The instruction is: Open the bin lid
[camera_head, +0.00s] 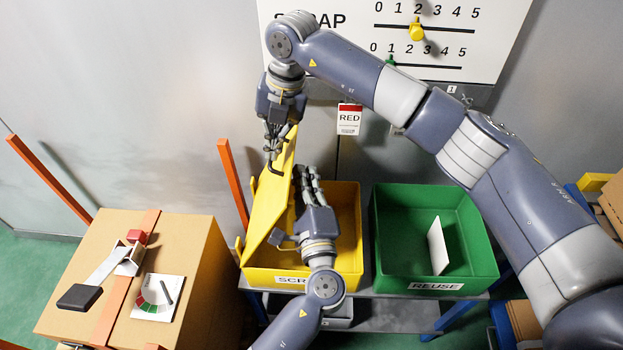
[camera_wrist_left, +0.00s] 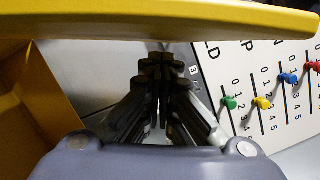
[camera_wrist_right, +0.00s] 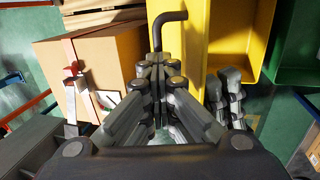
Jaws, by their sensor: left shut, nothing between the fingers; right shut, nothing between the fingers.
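The yellow SCRAP bin (camera_head: 347,225) stands at the center with its lid (camera_head: 268,215) raised steeply along its left side, so the bin's inside shows. A black bent handle (camera_head: 279,166) is on the lid; it also shows in the right wrist view (camera_wrist_right: 169,17). My right gripper (camera_head: 270,150) is shut and empty near the handle at the lid's upper edge. My left gripper (camera_head: 308,172) is shut and empty over the bin, on the lid's right side. The lid's edge crosses the left wrist view (camera_wrist_left: 170,18). I cannot tell whether either gripper touches the lid.
A green REUSE bin (camera_head: 385,240) holding a white plate (camera_head: 437,246) stands to the right. A cardboard box (camera_head: 210,270) with small parts on top is at the left, by orange posts (camera_head: 232,180). A SCRAP board (camera_head: 340,45) hangs behind.

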